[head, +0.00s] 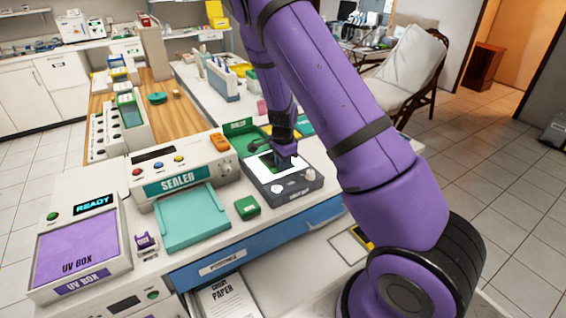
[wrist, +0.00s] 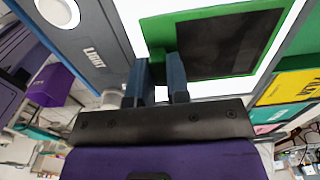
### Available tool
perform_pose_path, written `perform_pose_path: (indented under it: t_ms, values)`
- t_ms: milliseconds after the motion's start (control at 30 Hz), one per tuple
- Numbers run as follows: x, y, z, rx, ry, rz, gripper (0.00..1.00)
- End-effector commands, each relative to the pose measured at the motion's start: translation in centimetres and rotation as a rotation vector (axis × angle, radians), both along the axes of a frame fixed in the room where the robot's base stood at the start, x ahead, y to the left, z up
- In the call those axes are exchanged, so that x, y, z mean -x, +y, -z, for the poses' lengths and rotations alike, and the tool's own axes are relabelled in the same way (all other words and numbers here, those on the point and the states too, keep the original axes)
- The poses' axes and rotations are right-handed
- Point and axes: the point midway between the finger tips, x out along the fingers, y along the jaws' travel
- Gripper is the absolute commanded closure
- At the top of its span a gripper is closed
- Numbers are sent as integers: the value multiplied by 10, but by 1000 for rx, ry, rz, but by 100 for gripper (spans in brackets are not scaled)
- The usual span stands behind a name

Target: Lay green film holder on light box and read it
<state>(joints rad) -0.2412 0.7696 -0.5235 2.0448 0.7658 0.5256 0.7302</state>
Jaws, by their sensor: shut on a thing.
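The light box (head: 303,186) is a dark grey unit with a lit white panel, on the counter in the middle of the head view. It also fills the top of the wrist view (wrist: 95,20), with part of its label and a round white knob. The green film holder (wrist: 160,32) frames a dark film and lies over the lit panel. In the head view it is mostly hidden by my gripper (head: 285,161). In the wrist view my gripper (wrist: 163,80) is shut on the holder's near edge. Whether the holder rests fully flat, I cannot tell.
A sealer (head: 180,180) with a teal tray and a UV box (head: 80,245) reading READY stand left of the light box. A small green block (head: 247,207) sits close to its front left.

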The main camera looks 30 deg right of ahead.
Motion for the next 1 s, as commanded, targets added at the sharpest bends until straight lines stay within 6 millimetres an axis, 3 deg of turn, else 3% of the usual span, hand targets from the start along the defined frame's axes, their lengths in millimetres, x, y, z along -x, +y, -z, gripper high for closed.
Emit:
perform_pose_path:
  t_ms: [200,233,367,733,1000]
  values:
    - [0,0,0,0,0,0,100]
    - [0,0,0,0,0,0,82]
    - [0,0,0,0,0,0,54]
    - [0,0,-6,0,-1,-2,54]
    - [-1,1,-50,0,-4,-3,54]
